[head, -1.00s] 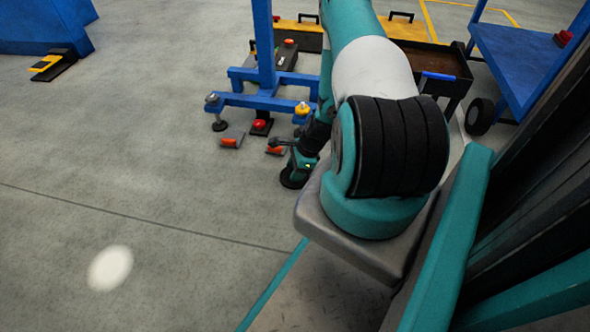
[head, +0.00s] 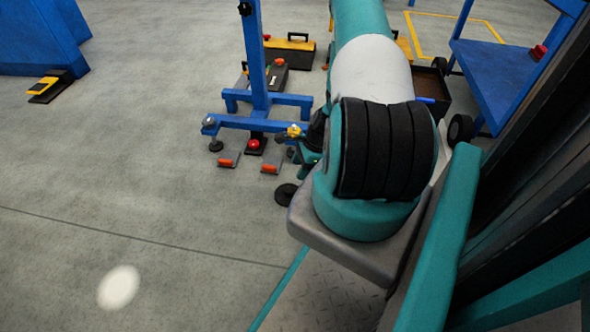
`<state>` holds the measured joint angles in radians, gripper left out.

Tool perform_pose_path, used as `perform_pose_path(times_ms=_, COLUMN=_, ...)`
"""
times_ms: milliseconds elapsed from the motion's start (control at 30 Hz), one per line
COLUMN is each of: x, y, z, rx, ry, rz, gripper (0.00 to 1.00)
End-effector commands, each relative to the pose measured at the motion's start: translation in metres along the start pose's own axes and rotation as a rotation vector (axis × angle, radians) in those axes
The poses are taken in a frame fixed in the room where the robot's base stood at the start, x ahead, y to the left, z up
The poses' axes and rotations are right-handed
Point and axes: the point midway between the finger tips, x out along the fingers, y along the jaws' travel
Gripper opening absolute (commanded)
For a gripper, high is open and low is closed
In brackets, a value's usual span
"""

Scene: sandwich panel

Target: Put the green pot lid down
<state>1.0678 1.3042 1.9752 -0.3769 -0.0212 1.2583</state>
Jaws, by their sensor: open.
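My arm reaches down away from me, and its far end with my gripper (head: 302,157) shows small and partly hidden behind my own arm, beside the foot of a blue stand. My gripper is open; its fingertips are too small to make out. A dark round disc (head: 286,194) lies on the floor just below and left of my gripper, apart from it. It looks black, and I cannot tell if it is the pot lid. No clearly green lid shows.
The blue stand (head: 258,70) has feet spread on the floor. Small orange-topped blocks (head: 228,159) and a red button box (head: 254,146) lie by it. A toolbox (head: 290,50) and a blue cart (head: 505,75) stand behind.

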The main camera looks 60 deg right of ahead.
Motion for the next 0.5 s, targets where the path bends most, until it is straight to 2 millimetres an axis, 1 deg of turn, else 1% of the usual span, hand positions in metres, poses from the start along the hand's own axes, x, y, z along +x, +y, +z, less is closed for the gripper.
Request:
perform_pose_path(times_ms=33, x=-0.008, y=0.0, z=0.001, rx=0.001, ry=0.0, rz=-0.001, gripper=0.56)
perform_pose_path(times_ms=267, x=-0.011, y=0.0, z=0.0, rx=-0.003, ry=0.0, rz=0.0, gripper=0.56)
perform_pose_path(times_ms=333, x=-0.014, y=-0.003, z=0.005, rx=-0.026, ry=0.0, rz=0.001, gripper=0.56)
perform_pose_path(times_ms=367, x=-0.017, y=-0.005, z=0.01, rx=-0.046, ry=0.0, rz=0.002, gripper=0.56)
perform_pose_path(times_ms=433, x=-0.028, y=-0.012, z=0.028, rx=-0.128, ry=-0.001, rz=0.009, gripper=0.56)
perform_pose_path(times_ms=467, x=-0.034, y=-0.015, z=0.039, rx=-0.178, ry=-0.001, rz=0.013, gripper=0.56)
perform_pose_path(times_ms=500, x=-0.044, y=-0.02, z=0.057, rx=-0.256, ry=-0.003, rz=0.02, gripper=0.56)
